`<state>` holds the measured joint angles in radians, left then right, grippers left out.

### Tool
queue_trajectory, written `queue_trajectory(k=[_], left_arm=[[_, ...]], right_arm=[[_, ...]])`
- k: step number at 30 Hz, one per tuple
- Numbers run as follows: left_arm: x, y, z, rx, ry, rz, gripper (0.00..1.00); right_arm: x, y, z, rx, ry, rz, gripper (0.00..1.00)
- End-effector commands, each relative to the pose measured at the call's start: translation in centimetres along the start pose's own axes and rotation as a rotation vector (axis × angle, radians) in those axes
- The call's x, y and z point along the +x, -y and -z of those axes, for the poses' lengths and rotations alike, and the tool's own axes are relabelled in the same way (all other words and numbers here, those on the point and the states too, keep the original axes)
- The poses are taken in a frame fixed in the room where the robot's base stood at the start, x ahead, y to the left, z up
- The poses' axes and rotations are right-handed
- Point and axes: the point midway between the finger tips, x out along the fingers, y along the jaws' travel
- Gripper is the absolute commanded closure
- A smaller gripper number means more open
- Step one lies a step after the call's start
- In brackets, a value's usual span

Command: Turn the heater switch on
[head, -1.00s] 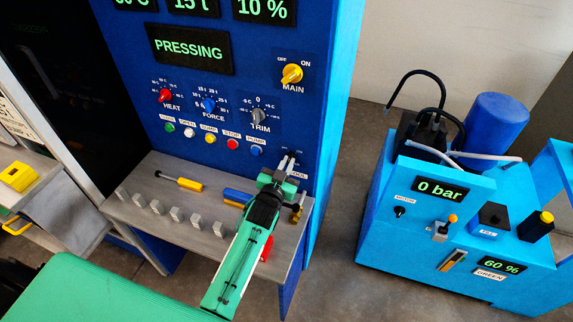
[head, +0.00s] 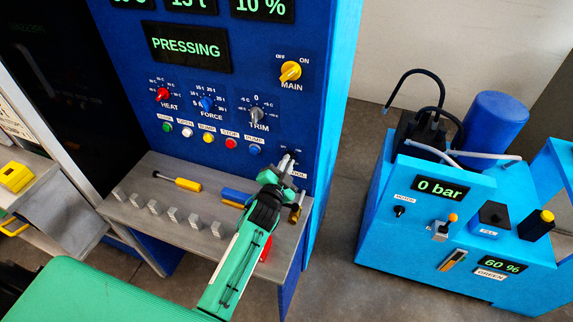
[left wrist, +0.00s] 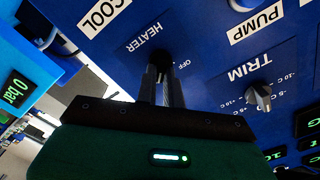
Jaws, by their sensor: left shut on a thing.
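The heater switch (left wrist: 165,57) is on the blue press panel by the HEATER label (left wrist: 145,38) in the left wrist view. Only a dark bit of it shows at the fingertips; its lever is hidden between them, so its position cannot be read. An OFF mark (left wrist: 181,65) is printed beside it. My left gripper (left wrist: 163,78) is shut on the switch, its fingers pointing at the panel. In the head view my left gripper (head: 287,164) is at the panel's lower right and covers the switch. My right gripper is in neither view.
The TRIM knob (left wrist: 260,95) and PUMP button (head: 255,150) are close by on the panel. A grey shelf (head: 190,236) below holds a yellow-handled tool (head: 188,185) and several small blocks. A light-blue pump unit (head: 400,250) stands to the right, across a floor gap.

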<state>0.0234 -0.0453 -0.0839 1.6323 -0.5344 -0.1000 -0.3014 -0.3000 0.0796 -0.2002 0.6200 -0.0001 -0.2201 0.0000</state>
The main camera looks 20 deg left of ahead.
Motion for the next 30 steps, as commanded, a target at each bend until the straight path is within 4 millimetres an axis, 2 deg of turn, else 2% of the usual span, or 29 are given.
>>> queue_trajectory(k=[13,15,17,26,30], left_arm=[[-0.04,-0.10,-0.06,0.012,0.001,-0.002,1.00],[-0.04,-0.10,-0.06,0.012,0.001,-0.002,0.81],[-0.03,-0.09,-0.05,0.012,0.001,-0.002,0.69],[-0.09,-0.05,-0.05,0.011,0.000,-0.001,0.69],[-1.00,-0.12,-0.15,0.011,0.000,0.000,0.69]], right_arm=[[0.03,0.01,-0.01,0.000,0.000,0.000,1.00],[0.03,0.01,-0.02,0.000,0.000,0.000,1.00],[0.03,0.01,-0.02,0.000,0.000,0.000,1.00],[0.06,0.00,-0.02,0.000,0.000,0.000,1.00],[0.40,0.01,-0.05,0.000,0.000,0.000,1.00]])
